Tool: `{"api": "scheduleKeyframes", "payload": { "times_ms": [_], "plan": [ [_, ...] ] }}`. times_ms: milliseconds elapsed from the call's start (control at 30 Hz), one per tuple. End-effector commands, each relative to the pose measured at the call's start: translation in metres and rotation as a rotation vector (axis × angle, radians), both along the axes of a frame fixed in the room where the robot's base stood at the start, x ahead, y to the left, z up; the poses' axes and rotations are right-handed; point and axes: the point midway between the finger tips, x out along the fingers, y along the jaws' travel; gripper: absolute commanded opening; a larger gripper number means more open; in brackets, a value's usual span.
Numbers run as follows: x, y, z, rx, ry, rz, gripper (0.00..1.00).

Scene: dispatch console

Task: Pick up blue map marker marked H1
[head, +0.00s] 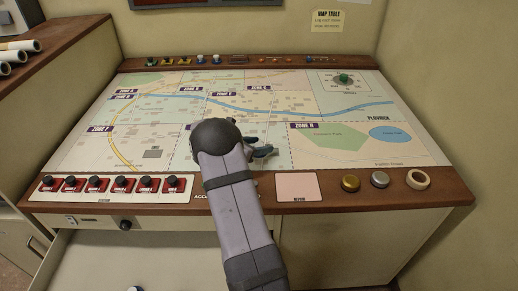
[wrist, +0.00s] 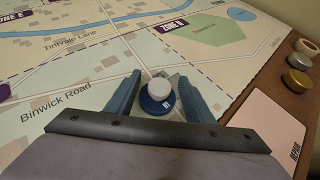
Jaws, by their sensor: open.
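The blue map marker (wrist: 155,107) has a round blue base with a small light label on its front and a white knob on top. The label is too small to read for certain, though it looks like H1. In the wrist view it stands upright on the map between the two fingers of my gripper (wrist: 158,76). The fingers are open, one on each side of it, and I cannot tell whether either touches it. In the head view my gripper (head: 262,150) is low over the map's lower middle, and my arm hides the marker there.
The map table (head: 120,172) has a row of small pieces along its back edge, including blue-and-white ones (head: 201,58). A green-topped piece (head: 344,79) is at back right. Black-knobbed pieces (head: 95,184) line the front left; a pink pad (head: 297,187) and gold piece (head: 350,183) are front right.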

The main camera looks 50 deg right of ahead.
Motion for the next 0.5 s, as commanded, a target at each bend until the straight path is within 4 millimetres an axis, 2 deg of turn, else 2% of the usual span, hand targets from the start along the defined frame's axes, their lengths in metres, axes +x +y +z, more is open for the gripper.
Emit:
{"api": "scheduleKeyframes", "payload": {
  "times_ms": [200, 367, 400, 500],
  "plan": [
    [0.0002, -0.0003, -0.0005, 0.000, 0.000, 0.001, 0.46],
    [0.0002, -0.0001, -0.0005, 0.000, 0.000, 0.000, 0.07],
    [0.0002, 0.0000, -0.0007, 0.001, 0.000, 0.000, 0.03],
    [0.0001, 0.0001, -0.0005, 0.001, 0.000, 0.000, 0.03]
  ]
}}
